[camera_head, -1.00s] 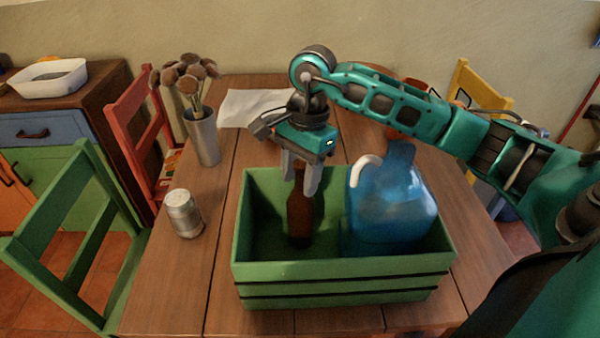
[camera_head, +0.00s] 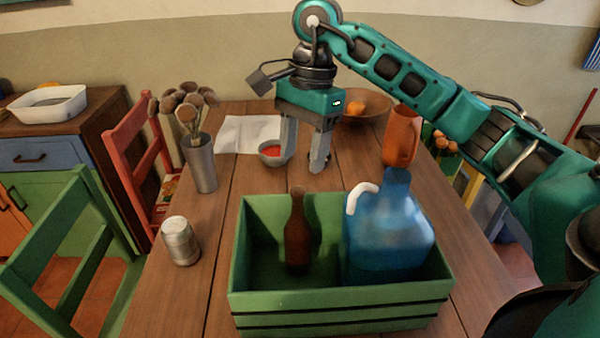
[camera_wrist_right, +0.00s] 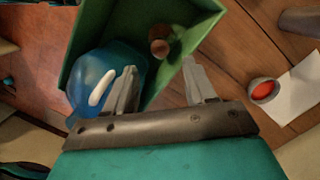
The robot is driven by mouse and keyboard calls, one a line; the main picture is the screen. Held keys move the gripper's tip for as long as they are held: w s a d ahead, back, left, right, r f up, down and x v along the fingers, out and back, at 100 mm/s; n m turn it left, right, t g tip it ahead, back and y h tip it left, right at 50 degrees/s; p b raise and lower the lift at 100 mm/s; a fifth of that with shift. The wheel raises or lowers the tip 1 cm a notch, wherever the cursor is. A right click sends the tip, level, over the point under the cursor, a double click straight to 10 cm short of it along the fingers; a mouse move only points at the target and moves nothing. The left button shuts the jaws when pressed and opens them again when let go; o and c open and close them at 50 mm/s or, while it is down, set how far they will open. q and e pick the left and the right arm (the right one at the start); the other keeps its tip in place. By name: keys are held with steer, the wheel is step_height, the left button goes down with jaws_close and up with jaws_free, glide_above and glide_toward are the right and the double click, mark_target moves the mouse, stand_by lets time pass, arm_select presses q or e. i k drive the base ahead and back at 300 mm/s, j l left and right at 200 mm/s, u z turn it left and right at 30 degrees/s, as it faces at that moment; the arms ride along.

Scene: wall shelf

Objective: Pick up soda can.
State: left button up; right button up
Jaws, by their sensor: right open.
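The soda can (camera_head: 181,241) is silver and stands upright on the left part of the wooden table, left of the green crate. My right gripper (camera_head: 302,168) is open and empty, above the table behind the crate, pointing down. It is up and to the right of the can in the head view. In the right wrist view its two fingers (camera_wrist_right: 160,85) are spread, with the crate and bottle beyond them. The can is not seen in the wrist view. My left gripper is not in view.
The green crate (camera_head: 340,312) holds a brown bottle (camera_head: 297,240) and a blue jug (camera_head: 388,235). Table around the can is clear.

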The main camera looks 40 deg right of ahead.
mark_target(178, 234)
steer(key=k, duration=1)
